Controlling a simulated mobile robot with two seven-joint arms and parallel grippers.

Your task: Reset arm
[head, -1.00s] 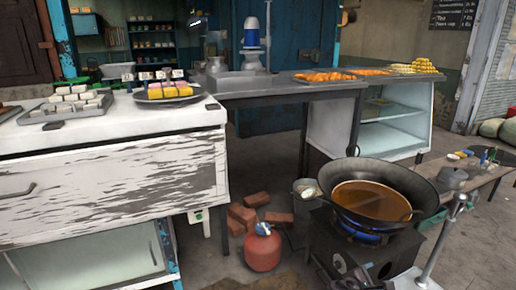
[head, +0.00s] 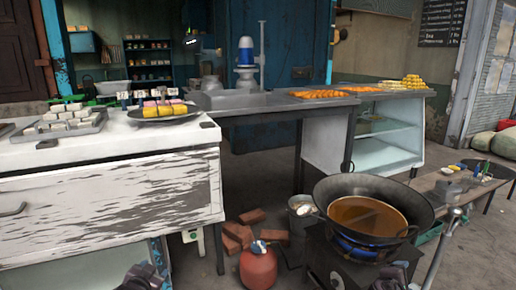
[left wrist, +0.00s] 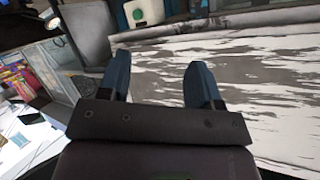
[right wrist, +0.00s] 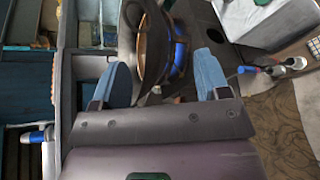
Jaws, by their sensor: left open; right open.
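My left gripper (left wrist: 155,84) is open and empty in the left wrist view, in front of the worn white front of the counter (left wrist: 260,90). A small dark part of it shows at the bottom edge of the head view (head: 142,277). My right gripper (right wrist: 165,85) is open and empty in the right wrist view, with the wok and blue burner flame beyond its fingers. A dark part of it shows at the bottom of the head view (head: 393,278), below the wok (head: 330,190).
The wok of brown liquid sits on a lit stove (head: 340,262). A red gas cylinder (head: 258,268) and bricks (head: 238,232) lie on the floor between stove and white counter (head: 110,190). Trays of sweets stand on the counter. A low bench (head: 460,185) is at right.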

